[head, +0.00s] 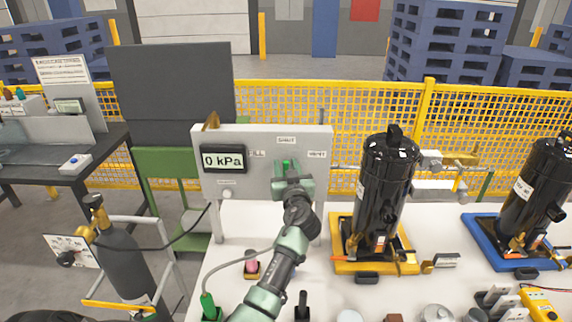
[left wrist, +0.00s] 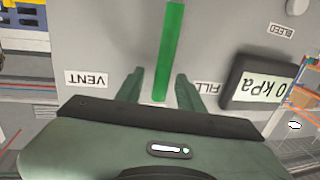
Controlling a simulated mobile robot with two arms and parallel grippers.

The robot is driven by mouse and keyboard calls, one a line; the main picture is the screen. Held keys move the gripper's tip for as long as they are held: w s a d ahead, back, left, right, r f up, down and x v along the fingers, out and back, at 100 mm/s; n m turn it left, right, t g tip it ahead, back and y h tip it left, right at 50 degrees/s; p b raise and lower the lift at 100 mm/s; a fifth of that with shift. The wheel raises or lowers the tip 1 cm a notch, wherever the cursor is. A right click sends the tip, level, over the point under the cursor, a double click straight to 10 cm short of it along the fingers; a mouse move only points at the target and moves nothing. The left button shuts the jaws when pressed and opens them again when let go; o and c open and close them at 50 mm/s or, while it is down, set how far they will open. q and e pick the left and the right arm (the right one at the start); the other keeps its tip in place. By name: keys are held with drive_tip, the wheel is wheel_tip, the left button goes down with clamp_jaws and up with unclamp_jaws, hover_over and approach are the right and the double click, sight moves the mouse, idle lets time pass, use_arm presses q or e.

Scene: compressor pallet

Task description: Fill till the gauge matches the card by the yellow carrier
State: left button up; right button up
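The grey panel (head: 240,190) carries a gauge (head: 222,159) that reads 0 kPa; the gauge also shows upside down in the left wrist view (left wrist: 262,86). A green lever (left wrist: 170,45) on the panel points toward the SHUT label (head: 286,140), between FILL (head: 257,154) and VENT (head: 317,154). My left gripper (left wrist: 160,92) is open at the panel, its fingers on either side of the lever, with a gap visible on one side. The yellow carrier (head: 345,267) holds a black compressor (head: 384,190). A small pale plate (head: 445,261) stands beside it, its marks unreadable. My right gripper is not in view.
A dark gas cylinder (head: 125,262) stands in a frame at left. The blue carrier (head: 484,237) holds another compressor (head: 533,195) at right. Small parts and a yellow meter (head: 541,305) lie along the front. A yellow mesh fence (head: 470,130) runs behind.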

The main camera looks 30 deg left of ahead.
use_arm(q)
drive_tip(key=shift+c, duration=0.4)
clamp_jaws()
idle(1.1)
